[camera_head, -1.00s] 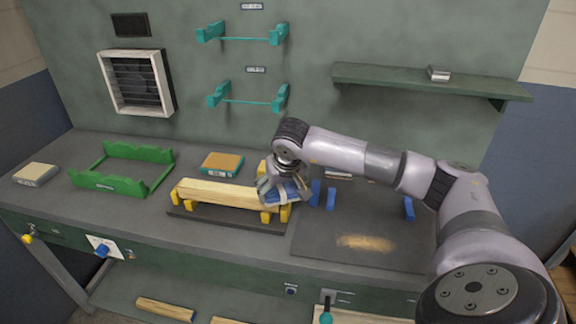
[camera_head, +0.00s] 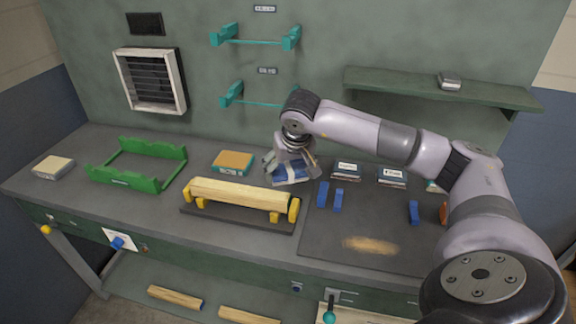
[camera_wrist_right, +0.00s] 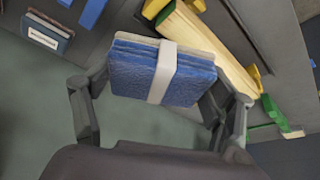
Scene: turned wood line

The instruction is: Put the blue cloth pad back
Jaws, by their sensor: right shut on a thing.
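The blue cloth pad (camera_head: 294,173) is a folded blue block with a white band around it; the right wrist view shows it close up (camera_wrist_right: 190,78). My right gripper (camera_head: 288,176) is shut on it, with a finger at each side in the right wrist view (camera_wrist_right: 160,105). In the head view the pad is at the back of the bench, right of the orange-topped block and behind the right end of the wood piece. I cannot tell whether it touches the bench. My left gripper is not in view.
A pale wood piece (camera_head: 235,193) lies on yellow supports just left of my right gripper. An orange-topped teal block (camera_head: 233,161) and a green cradle (camera_head: 125,180) stand further left. Blue pegs (camera_head: 322,194) and two labelled dark blocks (camera_head: 392,176) are to the right.

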